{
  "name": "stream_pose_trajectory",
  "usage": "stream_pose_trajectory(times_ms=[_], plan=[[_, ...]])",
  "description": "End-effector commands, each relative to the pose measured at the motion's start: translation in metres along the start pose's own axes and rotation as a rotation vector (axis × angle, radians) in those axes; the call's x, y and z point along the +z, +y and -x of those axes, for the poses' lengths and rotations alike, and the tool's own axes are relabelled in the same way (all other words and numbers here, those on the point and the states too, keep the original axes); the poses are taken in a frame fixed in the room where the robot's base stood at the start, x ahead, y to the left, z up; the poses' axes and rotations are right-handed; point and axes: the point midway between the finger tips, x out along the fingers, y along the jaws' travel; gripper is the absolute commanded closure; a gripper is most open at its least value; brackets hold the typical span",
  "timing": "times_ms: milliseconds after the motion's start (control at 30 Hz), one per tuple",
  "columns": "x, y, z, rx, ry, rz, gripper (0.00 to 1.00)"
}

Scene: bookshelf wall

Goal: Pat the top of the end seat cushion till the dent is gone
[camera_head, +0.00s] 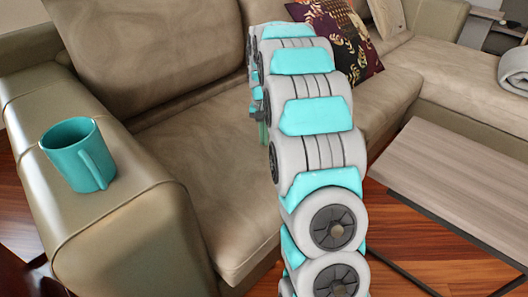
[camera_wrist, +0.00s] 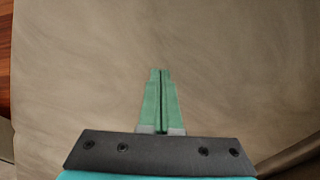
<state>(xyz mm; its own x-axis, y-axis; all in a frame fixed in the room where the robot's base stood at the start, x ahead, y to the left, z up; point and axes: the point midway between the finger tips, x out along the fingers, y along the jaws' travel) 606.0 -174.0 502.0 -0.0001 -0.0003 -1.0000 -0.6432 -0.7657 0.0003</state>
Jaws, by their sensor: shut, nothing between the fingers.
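The end seat cushion (camera_head: 205,160) is brown leather, at the left end of the sofa next to the armrest. It fills most of the wrist view (camera_wrist: 235,60), with faint creases and shading. I cannot make out a clear dent. My gripper (camera_wrist: 161,72) has green fingers pressed together, empty, pointing at the cushion top. In the head view my arm hides most of the gripper and the cushion's right part. I cannot tell whether the fingertips touch the leather.
A teal mug (camera_head: 78,155) stands on the sofa's left armrest (camera_head: 125,215). A patterned pillow (camera_head: 340,38) leans on the backrest to the right. A wooden coffee table (camera_head: 455,190) stands at the right front. Wooden floor (camera_wrist: 4,70) shows beyond the cushion's edge.

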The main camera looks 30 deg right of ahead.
Motion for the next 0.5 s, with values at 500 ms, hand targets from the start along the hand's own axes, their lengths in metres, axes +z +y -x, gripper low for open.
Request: stream_pose_trajectory(times_ms=[500], plan=[[0.0, 0.0, 0.016, -0.001, 0.001, 0.0, 1.0]])
